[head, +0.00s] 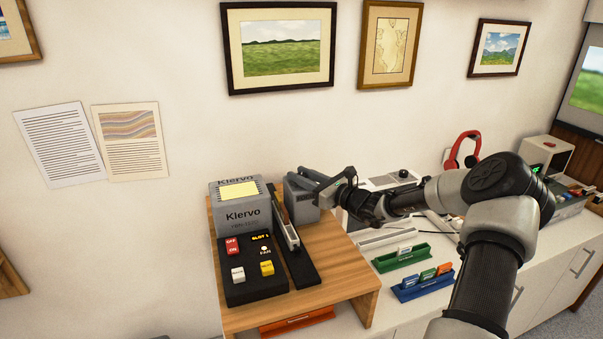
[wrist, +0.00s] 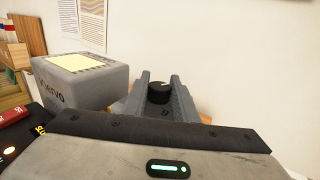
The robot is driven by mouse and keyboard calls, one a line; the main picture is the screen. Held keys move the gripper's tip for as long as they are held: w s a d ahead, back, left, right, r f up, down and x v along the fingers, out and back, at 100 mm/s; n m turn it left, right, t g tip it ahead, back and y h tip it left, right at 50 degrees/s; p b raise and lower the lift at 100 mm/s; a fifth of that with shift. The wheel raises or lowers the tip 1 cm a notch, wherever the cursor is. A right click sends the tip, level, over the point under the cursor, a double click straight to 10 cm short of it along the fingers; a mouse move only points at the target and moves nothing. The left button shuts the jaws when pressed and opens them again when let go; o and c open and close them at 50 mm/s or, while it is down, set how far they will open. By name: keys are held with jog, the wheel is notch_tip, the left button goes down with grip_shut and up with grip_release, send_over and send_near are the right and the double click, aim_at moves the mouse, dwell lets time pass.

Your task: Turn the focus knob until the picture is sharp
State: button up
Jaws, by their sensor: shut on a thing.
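The focus knob (wrist: 158,94) is a dark round knob with a pale mark on top. It shows in the wrist view between the two grey fingers of my gripper (wrist: 161,78), which is shut on it. In the head view my gripper (head: 300,186) reaches in from the right, just right of the grey Klervo projector (head: 241,214), and the knob is hidden. The projector also shows in the wrist view (wrist: 85,78). The picture (head: 588,92) at the right edge of the head view is cut off; its visible part is green and looks blurred.
A black panel (head: 252,272) with red, white and yellow buttons lies on the wooden stand (head: 335,262). A long slide tray (head: 287,225) is beside the projector. Green (head: 400,258) and blue (head: 422,286) racks sit on the white counter. Framed prints hang above.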

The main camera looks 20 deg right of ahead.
jog(key=shift+w+n+g+y, duration=0.1)
jog(key=shift+n+g+y, duration=0.6)
jog(key=shift+n+y, duration=0.4)
jog(key=g+y, duration=0.1)
jog(key=n+g+y+b, duration=0.1)
jog(key=n+g+y, duration=0.1)
jog(key=shift+f+b, duration=0.25)
jog(key=shift+b, duration=0.15)
jog(key=n+g+y+b, duration=0.2)
jog(key=shift+g, duration=0.3)
jog(key=shift+r+n+g+y+b, duration=0.1)
jog(key=shift+n+g+y+b, duration=0.2)
jog(key=shift+n+g+b, duration=0.2)
jog(key=shift+r, duration=0.15)
jog(key=o, duration=1.1)
jog(key=shift+c, duration=0.2)
jog(key=shift+d, duration=0.1)
